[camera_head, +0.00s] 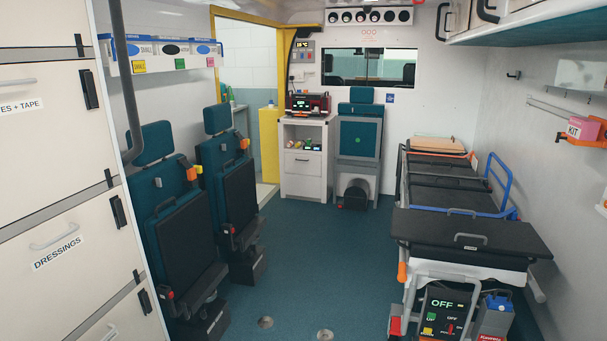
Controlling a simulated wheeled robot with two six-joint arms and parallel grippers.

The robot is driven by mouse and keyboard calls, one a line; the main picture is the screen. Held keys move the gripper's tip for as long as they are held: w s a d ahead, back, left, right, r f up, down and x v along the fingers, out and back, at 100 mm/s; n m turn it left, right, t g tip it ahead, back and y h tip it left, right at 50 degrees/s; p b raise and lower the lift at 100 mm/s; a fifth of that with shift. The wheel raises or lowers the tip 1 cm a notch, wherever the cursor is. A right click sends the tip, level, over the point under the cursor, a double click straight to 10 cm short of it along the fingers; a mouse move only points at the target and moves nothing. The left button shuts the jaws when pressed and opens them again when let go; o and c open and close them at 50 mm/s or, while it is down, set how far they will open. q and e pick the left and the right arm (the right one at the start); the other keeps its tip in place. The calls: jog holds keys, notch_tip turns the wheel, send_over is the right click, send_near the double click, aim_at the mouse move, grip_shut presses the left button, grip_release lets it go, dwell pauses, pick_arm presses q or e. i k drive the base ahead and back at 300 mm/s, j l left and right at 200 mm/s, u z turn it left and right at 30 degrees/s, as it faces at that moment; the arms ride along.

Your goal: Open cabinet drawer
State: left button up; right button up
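A tall white cabinet (62,190) stands close at the left edge, cut off by the frame. Its drawer fronts carry light handles and black side latches. One drawer (75,222) is labelled DRESSINGS and has a curved handle (54,237). The drawer above has a label ending in "ES + TAPE" (20,105) and a handle (18,82). These drawers look shut. A smaller white cabinet (304,165) at the back has an open shelf above a drawer with a handle. Neither of my grippers is in view.
Folded dark seats (170,235) stand right of the tall cabinet. A stretcher (465,232) fills the right side, with a control box (440,312) below its near end. The blue-green floor (315,260) between them is clear, apart from small round floor fittings.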

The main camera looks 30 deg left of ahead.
aim_at(297, 164)
jog(key=j+z, duration=0.2)
jog(key=z, duration=0.2)
jog(key=j+z, duration=0.25)
jog(key=z, duration=0.15)
jog(key=i+j+z, duration=0.2)
jog(key=j+z, duration=0.25)
jog(key=j, duration=0.15)
jog(key=j+z, duration=0.45)
jog(key=j, duration=0.15)
jog(key=j+z, duration=0.5)
jog(key=j, duration=0.15)
jog(key=j+z, duration=0.5)
jog(key=j, duration=2.5)
jog(key=j+u, duration=0.1)
jog(key=j, duration=2.85)
jog(key=j+u, duration=0.25)
jog(key=j, duration=0.3)
jog(key=j+u, duration=0.3)
jog(key=j, duration=0.25)
jog(key=j+u, duration=0.25)
jog(key=j, duration=0.35)
jog(key=i+j+u, duration=0.1)
jog(key=j+u, duration=0.2)
jog(key=j, duration=0.25)
jog(key=i+j+u, duration=0.25)
jog(key=j, duration=0.25)
jog(key=k+j, duration=0.05)
jog(key=k, duration=0.05)
